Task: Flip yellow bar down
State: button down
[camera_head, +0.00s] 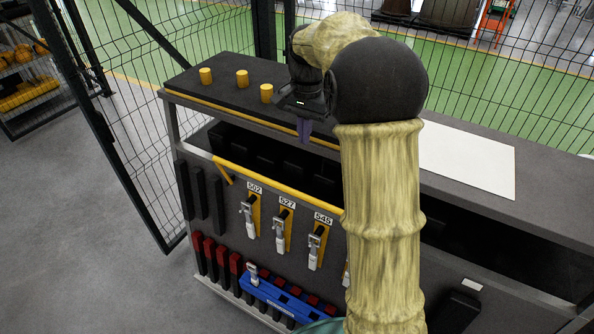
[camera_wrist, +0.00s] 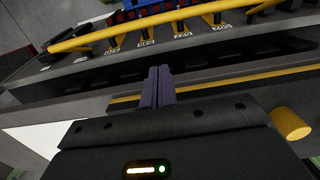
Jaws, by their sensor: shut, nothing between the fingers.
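The yellow bar (camera_head: 280,186) runs along the front upper edge of the bench's open slot, above the labels 502, 527 and 545. Its left end has a short bent arm, and its right part is hidden behind my arm. In the wrist view the yellow bar (camera_wrist: 130,29) crosses the top of the picture, beyond the dark slot. My gripper (camera_head: 304,130) points down near the rear top edge of the bench, behind the bar and apart from it. Its purple fingers (camera_wrist: 157,85) are shut together and empty.
A yellow strip (camera_head: 245,122) edges the top shelf, which bears yellow cylinders (camera_head: 242,77). Tools hang on yellow holders (camera_head: 254,212) below the bar. A blue rack (camera_head: 272,294) sits lower. A white panel (camera_head: 470,160) lies right of my arm. Mesh fence stands behind.

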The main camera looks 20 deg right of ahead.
jog(key=shift+w+r, duration=0.1)
jog(key=shift+r, duration=0.05)
notch_tip(320, 180, down, 13)
jog(key=s+a+p, duration=0.2)
jog(key=p, duration=0.2)
jog(key=shift+s+a+r, duration=0.15)
jog(key=shift+s, duration=0.05)
dwell(0.3)
dwell(0.4)
